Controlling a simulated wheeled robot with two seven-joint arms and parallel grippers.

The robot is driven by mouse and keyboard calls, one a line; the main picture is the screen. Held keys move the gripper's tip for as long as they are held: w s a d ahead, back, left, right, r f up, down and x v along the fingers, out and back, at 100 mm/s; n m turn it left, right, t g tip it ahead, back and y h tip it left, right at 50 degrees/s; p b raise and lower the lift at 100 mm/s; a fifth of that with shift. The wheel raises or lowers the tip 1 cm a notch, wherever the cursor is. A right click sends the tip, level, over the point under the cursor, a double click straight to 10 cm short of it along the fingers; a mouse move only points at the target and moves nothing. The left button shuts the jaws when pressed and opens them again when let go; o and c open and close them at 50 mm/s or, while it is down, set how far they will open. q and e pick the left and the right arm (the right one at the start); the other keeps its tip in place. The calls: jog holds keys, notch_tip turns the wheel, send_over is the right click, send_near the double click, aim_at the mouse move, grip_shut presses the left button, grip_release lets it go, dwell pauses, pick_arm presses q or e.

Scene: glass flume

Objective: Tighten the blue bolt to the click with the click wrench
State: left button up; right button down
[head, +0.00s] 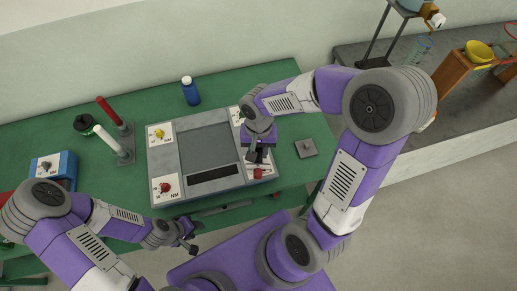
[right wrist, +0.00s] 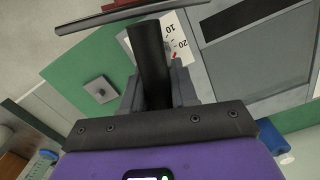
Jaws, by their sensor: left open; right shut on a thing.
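My right gripper (head: 259,155) is shut over the right side of the grey panel. In the right wrist view a dark post (right wrist: 150,60) stands between its fingers, with a long dark bar (right wrist: 130,12) across its end; I take this as the click wrench. A dial plate (right wrist: 172,40) marked 10 and 20, with a red mark, lies behind the post. I cannot make out the blue bolt; my right arm covers much of the upper right plate (head: 236,113). Whether the wrench touches a bolt cannot be told. My left gripper (head: 190,236) is open and empty at the table's front edge.
The grey panel (head: 207,146) has a yellow knob (head: 160,133) and red knobs (head: 165,187) at corner plates. A stand with red (head: 109,111) and white (head: 106,139) handles, a blue bottle (head: 190,91) and a blue box (head: 56,166) are left and behind. A grey block (head: 306,149) lies right.

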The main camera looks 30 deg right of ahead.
jog(key=shift+m+b, duration=0.35)
jog(key=shift+m, duration=1.05)
jog(key=shift+m+b, duration=0.4)
jog(key=shift+b, duration=0.05)
jog(key=shift+m, duration=0.8)
jog(key=shift+m+b, duration=0.5)
jog(key=shift+m, duration=0.6)
